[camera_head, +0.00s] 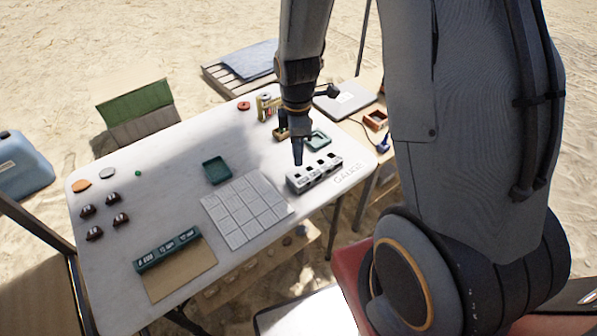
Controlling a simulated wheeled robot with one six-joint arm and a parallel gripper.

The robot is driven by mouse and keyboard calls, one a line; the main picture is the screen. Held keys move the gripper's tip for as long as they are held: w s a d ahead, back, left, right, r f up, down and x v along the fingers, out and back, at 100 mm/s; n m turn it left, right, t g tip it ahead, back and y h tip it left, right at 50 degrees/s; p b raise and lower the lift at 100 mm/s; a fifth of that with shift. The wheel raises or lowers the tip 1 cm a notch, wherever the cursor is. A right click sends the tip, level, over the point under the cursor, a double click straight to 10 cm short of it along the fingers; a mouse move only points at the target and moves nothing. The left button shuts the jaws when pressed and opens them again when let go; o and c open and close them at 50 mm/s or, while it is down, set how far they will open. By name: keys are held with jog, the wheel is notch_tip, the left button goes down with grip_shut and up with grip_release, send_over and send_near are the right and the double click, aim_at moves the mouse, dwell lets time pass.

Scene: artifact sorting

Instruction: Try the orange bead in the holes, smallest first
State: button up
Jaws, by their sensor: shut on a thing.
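The gauge block (316,179) is a grey bar with a row of dark holes along its top. It stands near the right end of the white table, beside the printed word GAUGE. My gripper (298,160) points down at the left half of the block, its tip just over or at the top. I cannot tell whether the tip touches the block. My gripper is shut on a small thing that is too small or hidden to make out. I do not see the orange bead elsewhere on the table.
A grey tile grid (247,212) and a green tray (217,171) lie left of the block. A second green tray (319,140) is close behind it. A small green bead (138,173), an orange disc (81,185) and several dark brown pieces (121,219) lie at the left.

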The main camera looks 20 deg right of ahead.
jog(key=shift+g, duration=0.4)
jog(key=shift+w+d+f+b, duration=0.25)
jog(key=shift+d+f+b, duration=0.45)
jog(key=shift+f, duration=0.05)
jog(key=shift+w+d+f+b, duration=0.25)
jog(key=shift+d+f+b, duration=0.45)
jog(key=shift+f, duration=0.1)
jog(key=shift+w+d+f+b, duration=0.25)
jog(key=shift+d+f+b, duration=0.4)
jog(key=shift+d+f, duration=0.1)
jog(key=shift+f, duration=0.2)
jog(key=shift+f+p, duration=0.15)
jog(key=shift+p, duration=0.5)
dwell(0.9)
jog(key=o, duration=1.3)
jog(key=shift+r+p, duration=2.35)
jog(key=shift+r, duration=0.7)
